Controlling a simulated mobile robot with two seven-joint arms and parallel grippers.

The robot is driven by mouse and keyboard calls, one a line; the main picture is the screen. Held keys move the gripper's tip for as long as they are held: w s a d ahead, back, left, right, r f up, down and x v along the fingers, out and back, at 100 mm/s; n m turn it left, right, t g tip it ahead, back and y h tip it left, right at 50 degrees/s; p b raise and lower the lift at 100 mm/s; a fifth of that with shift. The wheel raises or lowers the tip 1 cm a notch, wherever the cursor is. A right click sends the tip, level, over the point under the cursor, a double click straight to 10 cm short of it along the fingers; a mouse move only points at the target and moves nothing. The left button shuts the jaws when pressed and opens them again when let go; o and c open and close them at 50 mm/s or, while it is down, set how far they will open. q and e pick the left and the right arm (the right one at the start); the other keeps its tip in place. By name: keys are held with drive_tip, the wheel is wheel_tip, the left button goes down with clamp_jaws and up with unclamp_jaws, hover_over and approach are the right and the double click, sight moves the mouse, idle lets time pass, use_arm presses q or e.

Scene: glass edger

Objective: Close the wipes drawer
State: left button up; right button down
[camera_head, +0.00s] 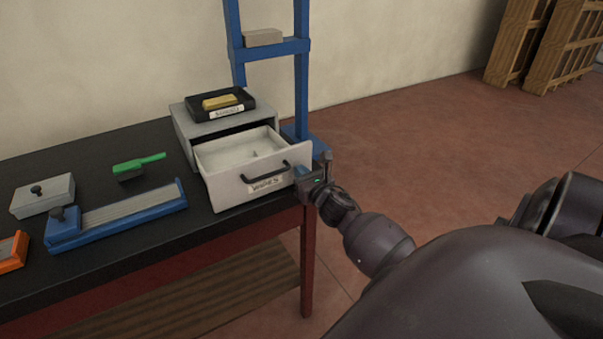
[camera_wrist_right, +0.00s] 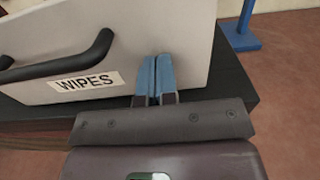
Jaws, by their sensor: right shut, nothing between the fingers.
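The wipes drawer (camera_head: 241,189) is pulled out of its grey cabinet (camera_head: 185,133) on the black table, and its inside looks mostly empty. Its front carries a black bar handle (camera_head: 265,173) and a WIPES label, which also shows in the right wrist view (camera_wrist_right: 85,82). My right gripper (camera_head: 303,172) is at the right end of the drawer front. In the right wrist view its blue fingertips (camera_wrist_right: 157,70) are together with nothing between them, against or just before the front panel, right of the handle. I cannot tell whether they touch. My left gripper is not in view.
A black tray (camera_head: 243,112) with a yellow block sits on the cabinet. A green brush (camera_head: 138,165), a blue fixture (camera_head: 75,237), a grey block (camera_head: 42,195) and an orange item (camera_head: 13,252) lie to the left. A blue frame (camera_head: 302,90) stands behind.

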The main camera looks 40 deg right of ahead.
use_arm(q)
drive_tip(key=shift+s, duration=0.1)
use_arm(e)
drive_tip(key=b, duration=0.7)
approach(270, 142)
drive_tip(key=w+r, duration=0.1)
drive_tip(key=w, duration=0.1)
drive_tip(key=w+a+r, duration=0.1)
drive_tip(key=w+r, duration=0.1)
drive_tip(key=shift+w+r, duration=0.15)
drive_tip(key=shift+w, duration=0.05)
drive_tip(key=shift+w+r, duration=0.1)
drive_tip(key=shift+w, duration=0.25)
drive_tip(key=shift+w+d, duration=0.1)
drive_tip(key=shift+r, duration=0.35)
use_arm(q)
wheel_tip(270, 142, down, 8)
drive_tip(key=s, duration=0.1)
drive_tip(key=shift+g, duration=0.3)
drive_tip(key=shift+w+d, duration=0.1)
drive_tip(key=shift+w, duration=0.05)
use_arm(e)
drive_tip(key=shift+d+r, duration=0.1)
drive_tip(key=shift+r, duration=0.15)
drive_tip(key=shift+f, duration=0.15)
